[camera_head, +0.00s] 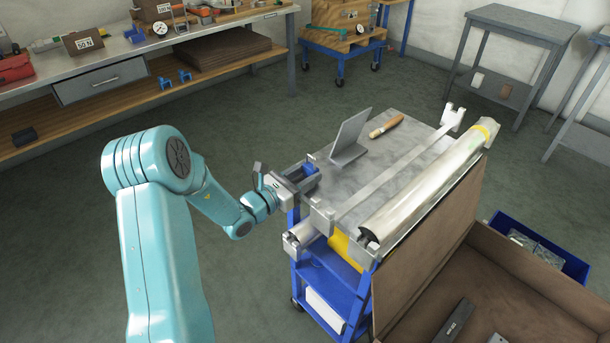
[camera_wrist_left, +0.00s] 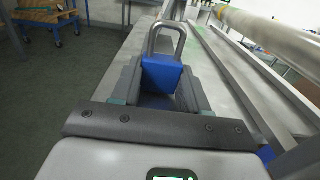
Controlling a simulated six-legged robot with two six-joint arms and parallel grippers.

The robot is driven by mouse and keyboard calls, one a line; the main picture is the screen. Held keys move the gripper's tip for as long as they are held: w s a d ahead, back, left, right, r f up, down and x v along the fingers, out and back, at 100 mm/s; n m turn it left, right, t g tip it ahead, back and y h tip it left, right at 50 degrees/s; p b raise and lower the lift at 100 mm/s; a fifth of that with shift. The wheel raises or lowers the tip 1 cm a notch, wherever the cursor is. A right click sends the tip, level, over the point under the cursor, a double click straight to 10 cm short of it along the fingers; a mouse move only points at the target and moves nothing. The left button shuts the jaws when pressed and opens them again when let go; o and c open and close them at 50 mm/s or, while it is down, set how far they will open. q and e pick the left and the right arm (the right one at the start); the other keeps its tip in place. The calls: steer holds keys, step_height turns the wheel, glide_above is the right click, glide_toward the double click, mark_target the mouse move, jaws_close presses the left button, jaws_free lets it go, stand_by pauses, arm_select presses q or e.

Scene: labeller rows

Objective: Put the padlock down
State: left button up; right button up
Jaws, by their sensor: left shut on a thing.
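A blue padlock (camera_wrist_left: 160,76) with a grey metal shackle is between the fingers of my left gripper (camera_wrist_left: 158,90) in the left wrist view. The shackle points away from the gripper. In the head view my left gripper (camera_head: 302,181) reaches in from the left, at the left edge of the grey cart top (camera_head: 375,158). It is shut on the padlock (camera_head: 309,170), which shows there as a small blue patch, partly hidden by the fingers. I cannot tell whether the padlock touches the cart top. My right gripper is not in view.
A grey angled plate (camera_head: 350,137) and a wooden-handled brush (camera_head: 386,126) are on the cart top. A long roll (camera_head: 430,185) and a metal bar (camera_head: 390,178) run along its right side. An open brown box (camera_head: 490,285) stands at the front right. Bare surface lies mid-cart.

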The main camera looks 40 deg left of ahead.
arm_select(q)
steer(key=shift+f, duration=0.2)
steer(key=o, duration=1.2)
steer(key=shift+w, duration=0.1)
steer(key=shift+c, duration=0.2)
steer(key=shift+r, duration=0.1)
steer(key=shift+r, duration=0.1)
